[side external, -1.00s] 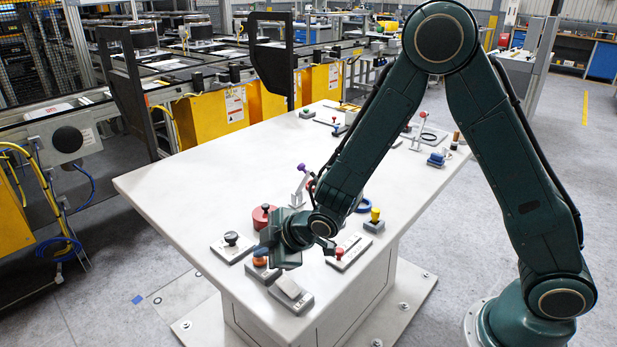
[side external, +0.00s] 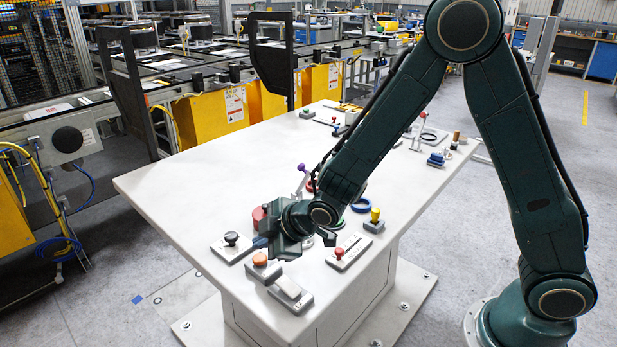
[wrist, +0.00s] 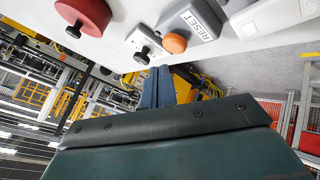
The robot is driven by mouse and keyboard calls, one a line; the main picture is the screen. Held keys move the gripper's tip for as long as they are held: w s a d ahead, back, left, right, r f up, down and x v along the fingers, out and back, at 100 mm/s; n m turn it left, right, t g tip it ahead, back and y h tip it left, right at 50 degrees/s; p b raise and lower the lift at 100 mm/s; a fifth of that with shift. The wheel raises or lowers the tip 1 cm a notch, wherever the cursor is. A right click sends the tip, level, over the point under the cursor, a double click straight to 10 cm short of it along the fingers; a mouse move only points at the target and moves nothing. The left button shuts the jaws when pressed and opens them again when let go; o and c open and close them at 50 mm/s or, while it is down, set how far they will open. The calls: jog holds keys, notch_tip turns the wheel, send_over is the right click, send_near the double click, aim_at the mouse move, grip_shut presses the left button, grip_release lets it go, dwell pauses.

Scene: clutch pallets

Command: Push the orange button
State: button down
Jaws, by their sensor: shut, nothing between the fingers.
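The orange button (side external: 260,259) is a low round cap on a grey block near the front edge of the white table, and I see no gap or contact change on it. In the wrist view the orange button (wrist: 174,43) sits beside a RESET label, a little above my fingertips in the picture. My gripper (side external: 262,242) is shut and empty, up and right of the button in the side view, apart from it. In the wrist view its blue fingers (wrist: 157,80) lie together.
A black knob (side external: 231,239) is left of the button and a grey rocker block (side external: 291,293) is to its right. A red round button (side external: 260,215) stands behind my gripper. A red-knobbed block (side external: 339,253) and a yellow button (side external: 375,215) are further right. The table's left part is clear.

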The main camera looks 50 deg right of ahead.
aim_at(265, 259)
notch_tip(265, 259, up, 5)
dwell(0.7)
jog(key=shift+d+r, duration=0.1)
jog(key=s+d+r+m+g+h, duration=0.1)
jog(key=s+d+r+m+g, duration=0.1)
jog(key=s+d+r+m, duration=0.75)
jog(key=s+d+r, duration=0.1)
jog(key=s, duration=0.8)
jog(key=s+d+r+m+g+h, duration=0.1)
jog(key=s+d+r+m, duration=0.1)
jog(key=s, duration=0.8)
jog(key=shift+s+d+r, duration=0.25)
jog(key=shift+s+r, duration=0.05)
jog(key=shift+r, duration=0.5)
